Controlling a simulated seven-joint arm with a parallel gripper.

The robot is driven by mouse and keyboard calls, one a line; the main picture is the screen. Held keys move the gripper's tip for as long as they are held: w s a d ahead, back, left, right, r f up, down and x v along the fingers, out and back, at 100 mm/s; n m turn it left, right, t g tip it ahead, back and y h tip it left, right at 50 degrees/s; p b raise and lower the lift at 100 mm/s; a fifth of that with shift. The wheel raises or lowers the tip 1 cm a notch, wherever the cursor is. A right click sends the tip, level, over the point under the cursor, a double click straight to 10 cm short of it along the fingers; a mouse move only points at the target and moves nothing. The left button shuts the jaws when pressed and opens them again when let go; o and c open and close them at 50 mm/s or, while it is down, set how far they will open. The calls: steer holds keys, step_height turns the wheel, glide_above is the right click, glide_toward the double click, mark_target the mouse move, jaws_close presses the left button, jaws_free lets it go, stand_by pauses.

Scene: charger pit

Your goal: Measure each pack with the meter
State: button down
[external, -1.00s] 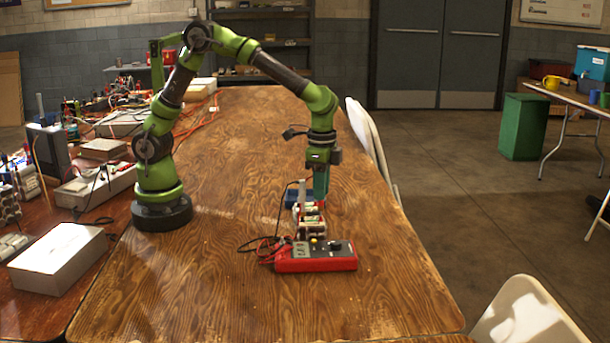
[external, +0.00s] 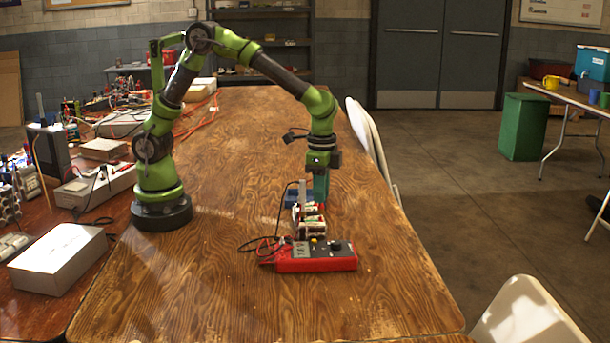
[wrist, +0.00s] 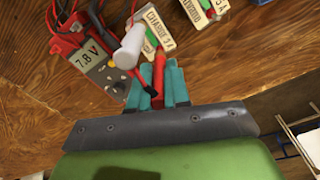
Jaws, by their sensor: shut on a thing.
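The red meter (external: 315,258) lies on the table in front of the packs. Its display (wrist: 90,53) reads 7.8 V in the wrist view. A white pack (wrist: 152,30) labelled "CHARGE 2 A" lies beside the meter, with another labelled pack (wrist: 205,10) to its right. In the external view the packs (external: 309,222) stand in a cluster behind the meter. My gripper (wrist: 158,88) is shut on a red probe (wrist: 158,72), close to the near pack. In the external view my gripper (external: 320,190) points down behind the packs. Probe contact cannot be made out.
A pale grey cylinder (wrist: 130,45) stands between meter and pack. Red and black leads (external: 262,247) loop left of the meter. A blue object (external: 291,198) is behind the packs. A white box (external: 58,258) sits at left. The table's front (external: 220,300) is clear.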

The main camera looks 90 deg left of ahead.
steer(key=shift+f, duration=0.25)
stand_by(0.3)
steer(key=c, duration=1)
jaws_free()
steer(key=shift+o, duration=0.4)
steer(key=shift+o, duration=1.2)
steer(key=shift+r, duration=0.1)
steer(key=shift+r, duration=3.65)
